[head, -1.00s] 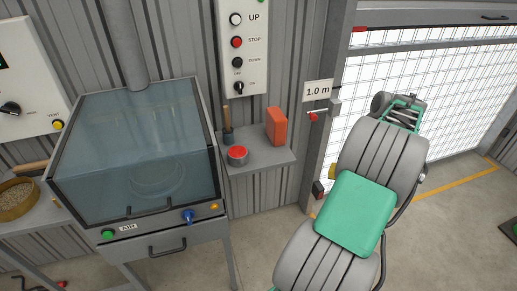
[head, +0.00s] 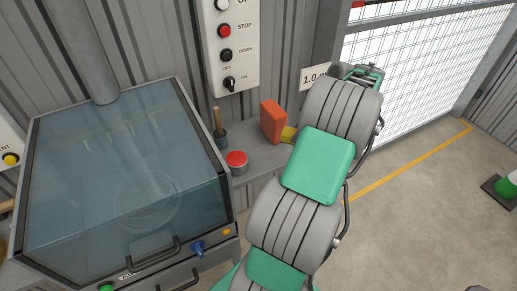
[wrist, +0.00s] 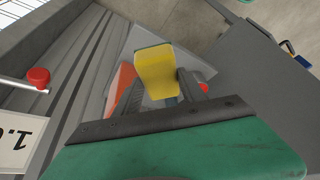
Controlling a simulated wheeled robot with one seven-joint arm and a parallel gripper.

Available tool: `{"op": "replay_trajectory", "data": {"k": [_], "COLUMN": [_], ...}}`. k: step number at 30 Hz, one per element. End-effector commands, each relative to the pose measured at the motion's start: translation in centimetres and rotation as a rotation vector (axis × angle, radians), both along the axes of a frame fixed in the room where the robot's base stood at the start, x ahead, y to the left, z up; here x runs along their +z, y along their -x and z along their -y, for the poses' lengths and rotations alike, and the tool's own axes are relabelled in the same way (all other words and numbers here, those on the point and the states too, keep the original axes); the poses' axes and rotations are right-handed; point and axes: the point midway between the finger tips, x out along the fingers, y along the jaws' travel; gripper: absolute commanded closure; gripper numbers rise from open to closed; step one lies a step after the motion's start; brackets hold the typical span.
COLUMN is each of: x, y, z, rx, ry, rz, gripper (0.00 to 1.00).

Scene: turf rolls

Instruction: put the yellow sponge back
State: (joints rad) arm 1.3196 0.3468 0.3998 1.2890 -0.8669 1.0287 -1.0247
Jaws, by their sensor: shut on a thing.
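The yellow sponge (wrist: 155,65) is between the fingers of my gripper (wrist: 160,82) in the wrist view, and the gripper is shut on it. In the head view a corner of the yellow sponge (head: 288,134) shows beside the orange block, partly behind my arm. My gripper's fingers are hidden by my arm there. The sponge is over or at the small grey wall shelf (head: 258,161); I cannot tell whether it touches the shelf.
The orange block (head: 272,121) stands on the shelf close to the sponge. A red-topped tin (head: 237,162) and a dark cup with a wooden handle (head: 219,131) are on its left part. A glass-fronted cabinet (head: 130,170) stands left. A control panel (head: 231,45) hangs above.

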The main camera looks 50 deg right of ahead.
Motion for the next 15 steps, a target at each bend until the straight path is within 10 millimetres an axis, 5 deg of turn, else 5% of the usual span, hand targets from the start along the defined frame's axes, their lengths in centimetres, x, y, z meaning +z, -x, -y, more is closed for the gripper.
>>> {"op": "replay_trajectory", "data": {"k": [6,15], "x": [-2.5,-7.8], "y": [-5.5,-9.2], "z": [-3.5,-5.5], "rx": [0.005,0.003], "ry": [-0.004,-0.002], "rz": [-0.002,-0.002], "gripper": [0.9,0.9]}}
